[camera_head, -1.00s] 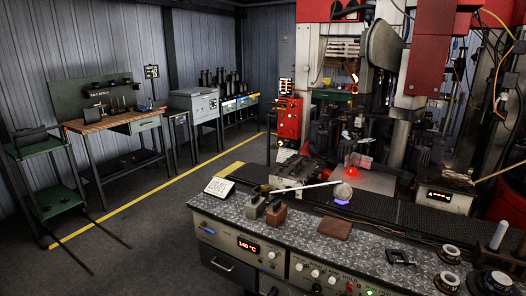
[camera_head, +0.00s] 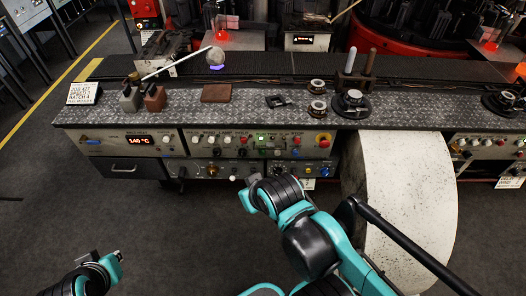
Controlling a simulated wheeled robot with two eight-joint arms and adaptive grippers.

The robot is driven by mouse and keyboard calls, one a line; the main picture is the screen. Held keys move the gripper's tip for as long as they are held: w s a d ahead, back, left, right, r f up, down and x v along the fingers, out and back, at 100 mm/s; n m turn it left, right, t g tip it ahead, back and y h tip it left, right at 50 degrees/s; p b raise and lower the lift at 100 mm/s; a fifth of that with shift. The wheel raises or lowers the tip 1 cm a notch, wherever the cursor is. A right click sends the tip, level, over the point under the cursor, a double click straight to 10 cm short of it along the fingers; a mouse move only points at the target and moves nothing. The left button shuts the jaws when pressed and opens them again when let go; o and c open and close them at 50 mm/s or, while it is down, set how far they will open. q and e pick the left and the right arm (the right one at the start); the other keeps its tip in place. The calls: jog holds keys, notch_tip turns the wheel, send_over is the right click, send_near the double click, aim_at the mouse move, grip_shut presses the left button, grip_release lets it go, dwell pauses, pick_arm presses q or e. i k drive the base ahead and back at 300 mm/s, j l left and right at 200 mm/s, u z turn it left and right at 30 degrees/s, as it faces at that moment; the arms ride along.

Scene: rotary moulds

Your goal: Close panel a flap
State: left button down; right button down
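The bench front carries a control panel (camera_head: 140,142) with a red 140 °C readout and a row of knobs to its right. Below the readout is a dark front with a pale handle (camera_head: 122,168). I cannot tell for sure which part is the panel a flap, or whether it is open. My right gripper (camera_head: 250,186) is at the end of the teal and black arm, in front of the lower knobs; its fingers are too small to read. My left gripper (camera_head: 112,262) is low at the left, apart from the bench, its fingers unclear.
The patterned bench top (camera_head: 240,112) holds two small blocks, a brown pad (camera_head: 216,93), a sign (camera_head: 84,93) and round metal fittings (camera_head: 352,103). A large pale curved piece (camera_head: 415,200) stands before the bench at right. The floor at left is clear.

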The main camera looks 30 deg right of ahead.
aim_at(268, 145)
jog(key=i+j+z, duration=0.1)
jog(key=i+z, duration=0.2)
jog(key=i+j+z, duration=0.15)
jog(key=z, duration=0.2)
jog(key=i+l+z, duration=0.15)
jog(key=z, duration=0.3)
jog(key=i+z, duration=0.45)
jog(key=k+j, duration=0.05)
